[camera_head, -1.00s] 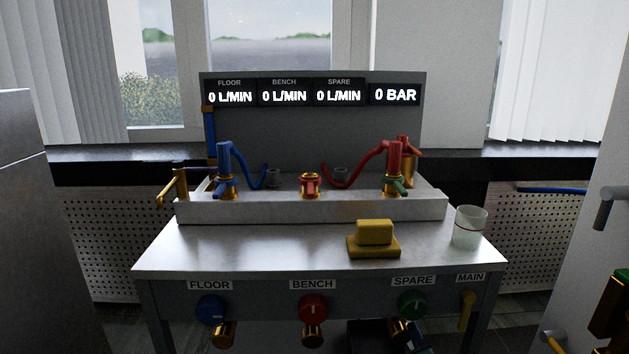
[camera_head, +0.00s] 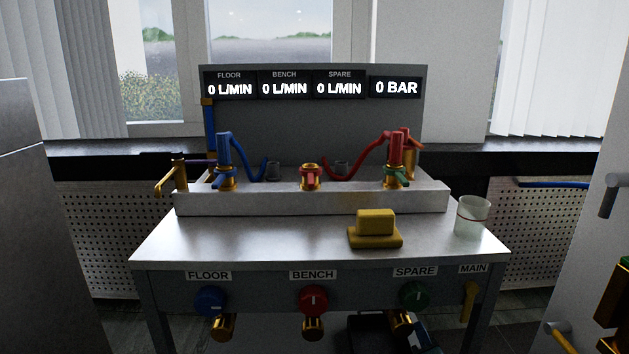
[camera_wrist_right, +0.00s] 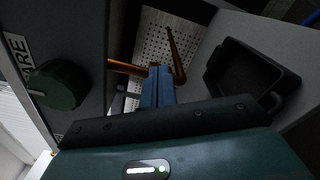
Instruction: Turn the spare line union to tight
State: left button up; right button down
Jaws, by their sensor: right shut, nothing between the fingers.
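The green SPARE knob (camera_head: 415,294) is on the bench front, with a brass fitting (camera_head: 401,320) below it. Above, a brass fitting with a green handle (camera_head: 397,177) stands on the ledge, joined to a red hose. I cannot tell which fitting is the union. My right gripper (camera_head: 412,332) is low under the bench front, close to the lower brass fitting, partly hidden. In the right wrist view its blue fingers (camera_wrist_right: 157,86) are shut and empty, with a copper pipe (camera_wrist_right: 127,67) just beyond. The green knob (camera_wrist_right: 55,86) is to their left. My left gripper is out of view.
A black tray (camera_wrist_right: 238,80) lies below the bench. A yellow block (camera_head: 375,230) and a glass beaker (camera_head: 472,216) stand on the bench top. The yellow MAIN lever (camera_head: 469,302) hangs right of the knob. The displays (camera_head: 312,88) read zero.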

jog(key=shift+s+d+r, duration=0.1)
jog(key=shift+s+d, duration=0.1)
jog(key=shift+s, duration=1.3)
jog(key=shift+s+d+r, duration=0.1)
jog(key=shift+s+d, duration=0.1)
jog(key=shift+s, duration=1.25)
